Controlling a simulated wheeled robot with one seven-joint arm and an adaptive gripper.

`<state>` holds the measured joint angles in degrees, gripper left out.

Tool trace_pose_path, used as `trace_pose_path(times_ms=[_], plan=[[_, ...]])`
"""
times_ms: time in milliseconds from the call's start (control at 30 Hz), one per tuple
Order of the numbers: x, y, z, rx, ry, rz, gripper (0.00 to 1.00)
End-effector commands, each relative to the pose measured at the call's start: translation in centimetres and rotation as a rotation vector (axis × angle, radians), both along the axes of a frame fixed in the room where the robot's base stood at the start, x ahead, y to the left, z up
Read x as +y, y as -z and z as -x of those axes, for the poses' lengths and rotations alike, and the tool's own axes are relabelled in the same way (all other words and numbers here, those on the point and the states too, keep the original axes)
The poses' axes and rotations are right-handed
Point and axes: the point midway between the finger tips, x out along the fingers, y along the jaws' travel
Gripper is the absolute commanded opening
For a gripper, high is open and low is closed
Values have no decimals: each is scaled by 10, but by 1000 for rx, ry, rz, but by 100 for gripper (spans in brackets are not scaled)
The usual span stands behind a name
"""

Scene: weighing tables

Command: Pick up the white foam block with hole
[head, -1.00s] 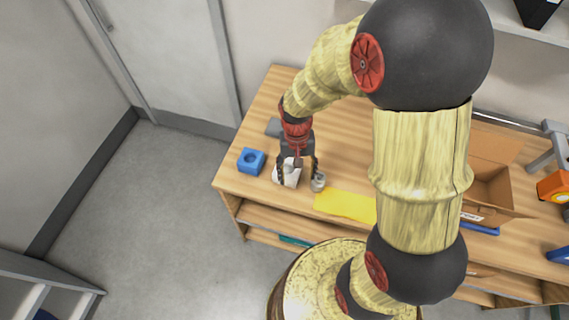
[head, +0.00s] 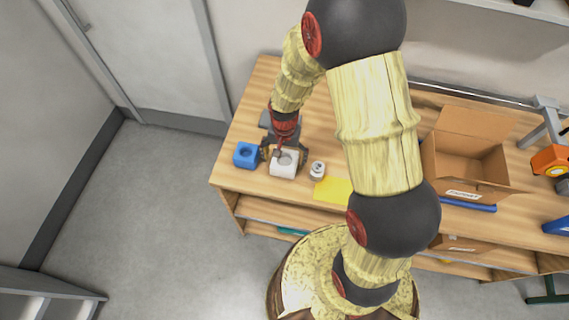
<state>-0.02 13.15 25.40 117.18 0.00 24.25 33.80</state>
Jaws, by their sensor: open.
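The white foam block with a round hole in its top (head: 284,165) sits on the wooden table near its left front edge. My gripper (head: 283,158) is over the block, pointing down, with its fingers apart at the block's left and right sides. The gripper covers the back part of the block. I cannot tell whether the fingers touch it.
A blue block with a hole (head: 246,155) stands close on the left. A small metallic cylinder (head: 317,170) stands close on the right. A yellow sheet (head: 334,190) lies beyond it, and an open cardboard box (head: 466,160) stands farther right. A grey item (head: 265,119) lies behind.

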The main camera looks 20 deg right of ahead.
Motion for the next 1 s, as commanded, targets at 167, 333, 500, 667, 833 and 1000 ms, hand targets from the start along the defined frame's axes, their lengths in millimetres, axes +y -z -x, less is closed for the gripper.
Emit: trace_pose_path(times_ms=[167, 333, 500, 667, 833, 1000], plan=[[0, 23, 1, 2, 0, 0, 88], [0, 28, 0, 0, 0, 0, 88], [0, 27, 0, 0, 0, 0, 86], [0, 27, 0, 0, 0, 0, 77], [0, 27, 0, 0, 0, 0, 67], [0, 27, 0, 0, 0, 0, 58]])
